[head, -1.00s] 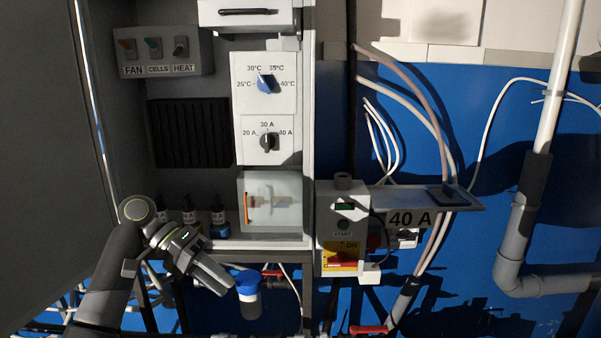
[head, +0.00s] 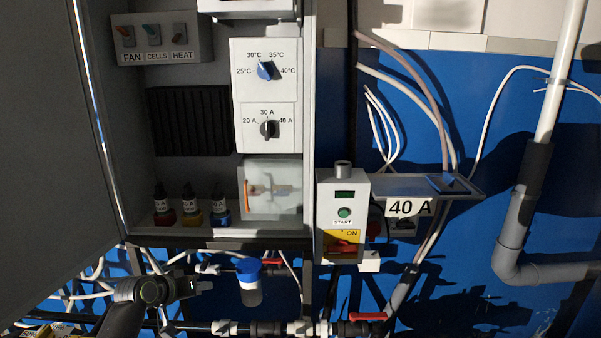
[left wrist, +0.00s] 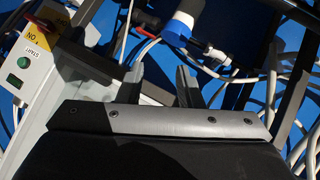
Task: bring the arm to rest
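My left gripper (head: 206,287) is low in the head view, below the open cabinet and left of a blue-topped cup (head: 250,292). It points right and stands apart from the cup. In the left wrist view its two fingers (left wrist: 160,88) are spread with nothing between them. The blue part with a white ring (left wrist: 183,22) lies beyond the fingers there. My right gripper is not in view.
The cabinet holds three small bottles (head: 191,212), a temperature dial (head: 266,71) and a current dial (head: 269,129). A start box (head: 343,214) stands right of it beside a "40 A" label (head: 410,208). Pipes and red-handled valves (head: 367,317) run below.

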